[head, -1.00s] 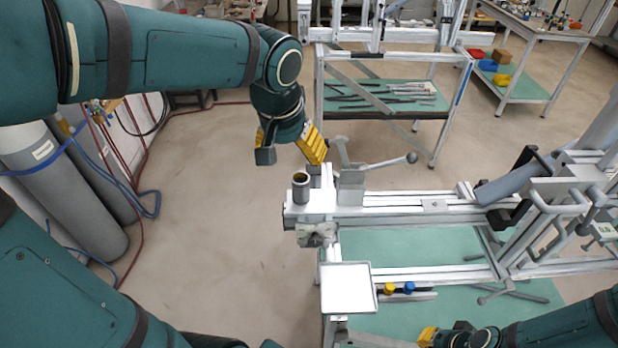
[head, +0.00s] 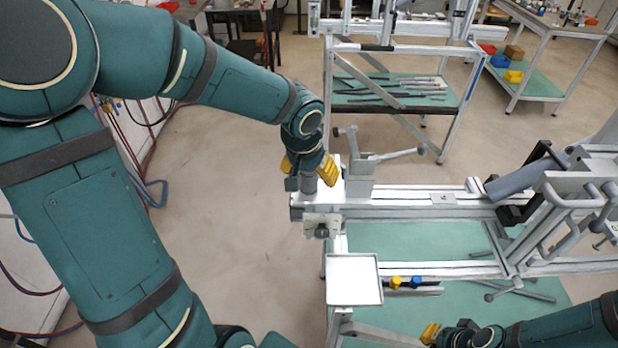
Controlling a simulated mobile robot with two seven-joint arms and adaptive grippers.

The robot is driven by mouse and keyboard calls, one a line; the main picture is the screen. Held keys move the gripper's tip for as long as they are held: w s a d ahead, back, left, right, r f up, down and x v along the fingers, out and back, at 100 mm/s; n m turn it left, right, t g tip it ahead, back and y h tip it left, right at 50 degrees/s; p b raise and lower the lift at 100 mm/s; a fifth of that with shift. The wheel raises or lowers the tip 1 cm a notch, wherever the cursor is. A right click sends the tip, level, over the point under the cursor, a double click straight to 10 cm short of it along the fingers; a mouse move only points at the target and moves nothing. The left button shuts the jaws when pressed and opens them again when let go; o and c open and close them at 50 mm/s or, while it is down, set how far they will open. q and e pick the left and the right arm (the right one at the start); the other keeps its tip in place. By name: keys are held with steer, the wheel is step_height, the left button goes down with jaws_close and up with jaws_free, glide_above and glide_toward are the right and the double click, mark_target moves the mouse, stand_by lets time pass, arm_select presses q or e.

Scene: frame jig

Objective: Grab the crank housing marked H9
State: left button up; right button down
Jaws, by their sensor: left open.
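A short dark grey cylinder (head: 308,183), likely the crank housing, stands upright at the left end of the frame jig (head: 400,204). No H9 marking can be read on it. My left gripper (head: 314,170) is open, with its yellow fingers on either side of the cylinder's upper part. The gripper hides the cylinder's top, and I cannot tell whether the fingers touch it. My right gripper (head: 430,333) shows its yellow fingertips at the bottom edge, low beside the jig. Whether it is open or shut cannot be made out.
A grey clamp block with a lever (head: 362,177) stands just right of the cylinder. A second frame (head: 395,100) stands behind.

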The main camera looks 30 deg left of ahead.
arm_select(q)
jaws_close()
stand_by(0.5)
